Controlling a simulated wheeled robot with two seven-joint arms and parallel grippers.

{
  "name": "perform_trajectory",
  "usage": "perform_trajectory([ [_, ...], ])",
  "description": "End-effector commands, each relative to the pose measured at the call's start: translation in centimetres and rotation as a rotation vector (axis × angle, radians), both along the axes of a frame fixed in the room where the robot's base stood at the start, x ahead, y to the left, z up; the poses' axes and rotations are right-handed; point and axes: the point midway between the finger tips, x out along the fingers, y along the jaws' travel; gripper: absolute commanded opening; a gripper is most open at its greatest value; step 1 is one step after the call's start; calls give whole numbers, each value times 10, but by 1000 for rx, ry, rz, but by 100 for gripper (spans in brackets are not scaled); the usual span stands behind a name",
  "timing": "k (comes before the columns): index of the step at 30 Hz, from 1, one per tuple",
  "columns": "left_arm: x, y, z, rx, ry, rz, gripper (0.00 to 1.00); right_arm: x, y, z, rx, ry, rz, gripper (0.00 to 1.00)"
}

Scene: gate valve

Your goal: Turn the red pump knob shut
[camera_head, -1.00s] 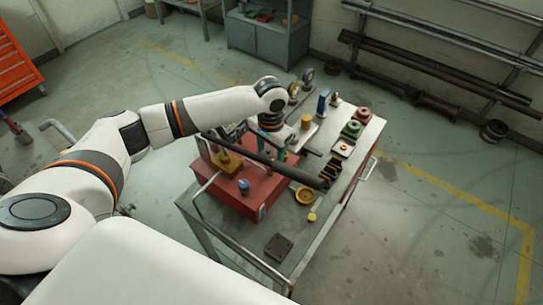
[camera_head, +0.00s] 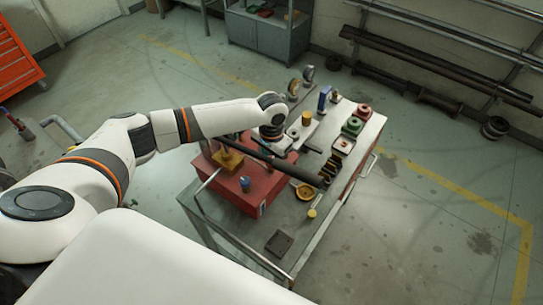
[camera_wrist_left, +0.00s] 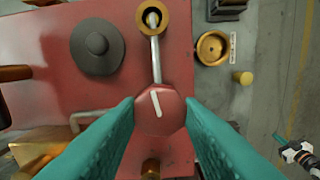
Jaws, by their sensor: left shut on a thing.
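The red knob (camera_wrist_left: 160,108) is a faceted cap with a white pointer line, seen in the left wrist view. Its line is slightly tilted from upright in that picture. My left gripper (camera_wrist_left: 160,113) is shut on the knob, one teal fingertip against each side. The knob sits over the red pump box, which shows in the head view (camera_head: 262,198). There, my left wrist covers the knob. A grey rod runs from the knob to a brass ring (camera_wrist_left: 152,17). My right gripper (camera_wrist_left: 280,138) seems to show small at the lower right of the wrist view; its jaws are unclear.
A dark cone-shaped part (camera_wrist_left: 97,46) stands on the red box beside the knob. A yellow dish (camera_head: 305,196) and a black plate (camera_head: 279,243) lie on the cart top. A thick black bar (camera_head: 300,174) and several fittings stand close to my left wrist.

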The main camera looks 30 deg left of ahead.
Motion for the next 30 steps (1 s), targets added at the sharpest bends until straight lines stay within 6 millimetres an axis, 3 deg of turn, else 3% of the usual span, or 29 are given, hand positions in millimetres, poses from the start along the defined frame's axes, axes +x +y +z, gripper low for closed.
perform_trajectory([
  [15,1,0,2,-1,0,-387,11,0,1,23,1,0,0,0],
  [25,1,1,1,0,-1,-406,11,0,2,23,2,0,-1,0],
  [26,1,0,1,0,-1,-406,37,0,2,23,2,0,-1,0],
  [30,1,0,1,0,-1,-405,55,0,2,23,2,0,-1,0],
])
